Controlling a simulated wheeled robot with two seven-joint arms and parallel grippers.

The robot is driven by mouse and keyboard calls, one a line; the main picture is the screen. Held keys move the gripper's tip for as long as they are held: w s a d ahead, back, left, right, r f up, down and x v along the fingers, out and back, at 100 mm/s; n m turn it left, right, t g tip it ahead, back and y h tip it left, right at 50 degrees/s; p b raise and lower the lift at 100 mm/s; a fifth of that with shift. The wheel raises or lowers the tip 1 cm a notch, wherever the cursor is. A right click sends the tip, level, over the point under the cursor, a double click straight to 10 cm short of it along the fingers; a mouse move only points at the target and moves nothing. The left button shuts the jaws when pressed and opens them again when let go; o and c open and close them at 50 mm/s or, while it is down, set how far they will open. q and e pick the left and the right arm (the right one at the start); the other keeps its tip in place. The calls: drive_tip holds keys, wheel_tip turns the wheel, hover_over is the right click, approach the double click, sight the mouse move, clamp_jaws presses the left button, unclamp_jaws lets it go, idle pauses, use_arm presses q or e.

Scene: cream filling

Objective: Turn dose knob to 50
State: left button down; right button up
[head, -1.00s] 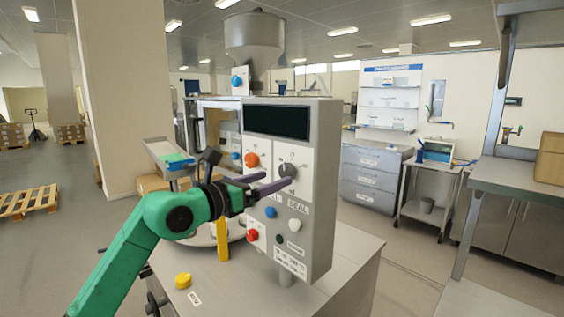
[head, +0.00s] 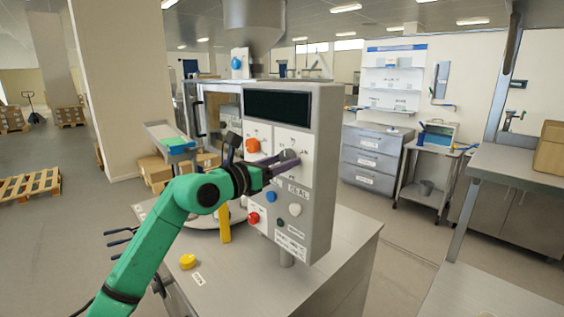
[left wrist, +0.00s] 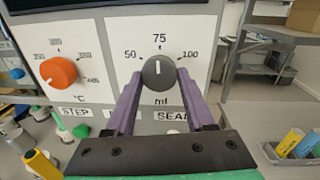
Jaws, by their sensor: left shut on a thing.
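The dose knob (left wrist: 159,72) is a dark grey round knob on the white panel, with a 50, 75, 100 ml scale around it. Its white mark points up, at about 75. In the head view the knob (head: 287,156) is partly hidden by my fingers. My left gripper (left wrist: 158,88) has its purple fingers on either side of the knob, shut on it. It also shows in the head view (head: 284,164), reaching the panel from the left. My right gripper is not in view.
An orange temperature knob (left wrist: 58,71) sits left of the dose knob. Below are a blue button (head: 271,197), a white button (head: 295,210) and a red knob (head: 254,218). A dark display (head: 278,106) is above. A yellow knob (head: 188,261) is on the metal table (head: 330,275).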

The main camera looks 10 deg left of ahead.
use_arm(q)
drive_tip(key=shift+n, duration=0.3)
drive_tip(key=n+p, duration=0.1)
drive_tip(key=n, duration=0.1)
drive_tip(key=n+p, duration=0.3)
drive_tip(key=shift+r+n+g, duration=0.3)
drive_tip(key=n+p, duration=0.4)
drive_tip(key=shift+n+p, duration=0.45)
drive_tip(key=shift+n, duration=0.15)
drive_tip(key=shift+f, duration=0.1)
drive_tip(key=shift+c, duration=1.3)
unclamp_jaws()
